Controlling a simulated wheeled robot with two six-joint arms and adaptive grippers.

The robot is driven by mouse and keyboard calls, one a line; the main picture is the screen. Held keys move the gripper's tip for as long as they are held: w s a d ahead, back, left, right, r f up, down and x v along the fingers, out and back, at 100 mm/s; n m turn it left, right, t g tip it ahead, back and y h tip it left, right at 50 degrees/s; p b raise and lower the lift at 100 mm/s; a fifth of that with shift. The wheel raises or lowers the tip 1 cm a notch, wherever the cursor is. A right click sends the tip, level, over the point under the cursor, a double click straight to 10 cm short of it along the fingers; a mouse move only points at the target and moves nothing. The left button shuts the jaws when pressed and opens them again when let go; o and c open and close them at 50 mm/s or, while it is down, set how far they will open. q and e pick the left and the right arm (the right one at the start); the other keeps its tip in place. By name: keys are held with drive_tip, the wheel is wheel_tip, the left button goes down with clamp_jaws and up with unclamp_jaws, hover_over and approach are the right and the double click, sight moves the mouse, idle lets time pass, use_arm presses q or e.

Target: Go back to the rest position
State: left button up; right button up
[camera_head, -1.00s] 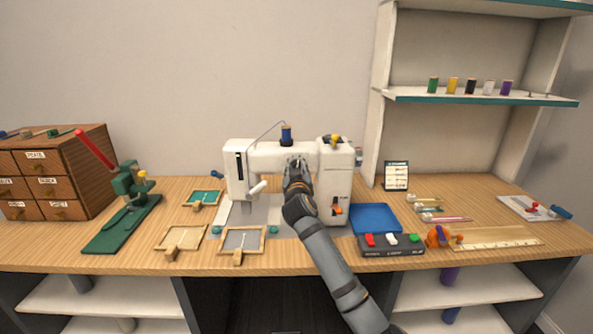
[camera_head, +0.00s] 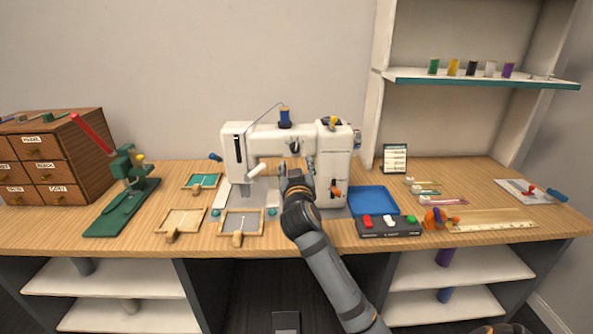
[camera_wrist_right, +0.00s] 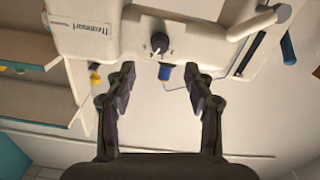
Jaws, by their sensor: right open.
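My right gripper (camera_head: 296,172) is in front of the white sewing machine (camera_head: 333,165) in the head view. Its forearm comes up from the bottom of the picture. In the right wrist view the two fingers of this gripper (camera_wrist_right: 160,85) stand apart with nothing between them. The machine's front with its dark knob (camera_wrist_right: 159,43) shows beyond the fingertips, and a blue spool (camera_wrist_right: 164,72) shows there too. My left gripper is not in view.
A wooden table (camera_head: 330,232) carries a green press (camera_head: 125,195), small wooden frames (camera_head: 240,222), a blue tray (camera_head: 374,201) and a switch box (camera_head: 389,227). A drawer cabinet (camera_head: 52,160) stands left. A shelf (camera_head: 480,78) with several spools stands right.

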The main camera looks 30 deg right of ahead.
drive_tip(key=v, duration=0.2)
drive_tip(key=shift+s+a, duration=0.15)
drive_tip(key=shift+s, duration=0.1)
drive_tip(key=shift+f, duration=0.15)
